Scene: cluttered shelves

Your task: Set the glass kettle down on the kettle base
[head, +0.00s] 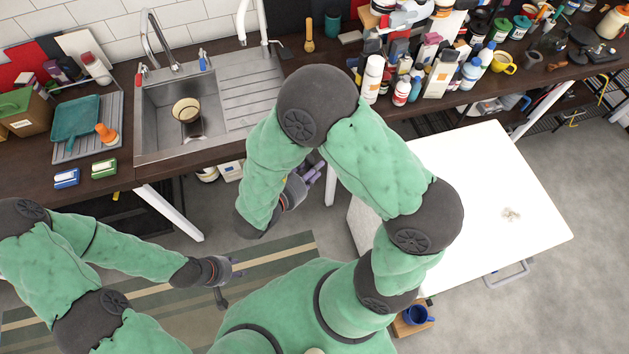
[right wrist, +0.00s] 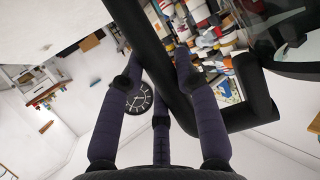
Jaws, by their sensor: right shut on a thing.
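My right gripper (right wrist: 158,72) is shut on the black handle (right wrist: 178,95) of the glass kettle. The kettle's clear glass body (right wrist: 300,45) shows at the right edge of the right wrist view, tilted in that picture. In the head view my right gripper (head: 312,173) shows purple fingers below the counter front, partly behind my arm; the kettle is not visible there. My left gripper (head: 230,281) is open and empty above the striped rug. I cannot make out the kettle base in either view.
A dark counter holds a steel sink (head: 183,118), a drying tray (head: 88,150) and crowded bottles (head: 405,90). A white table (head: 480,190) at the right is mostly clear, with a small pale item (head: 511,215). A blue mug (head: 416,315) stands low nearby.

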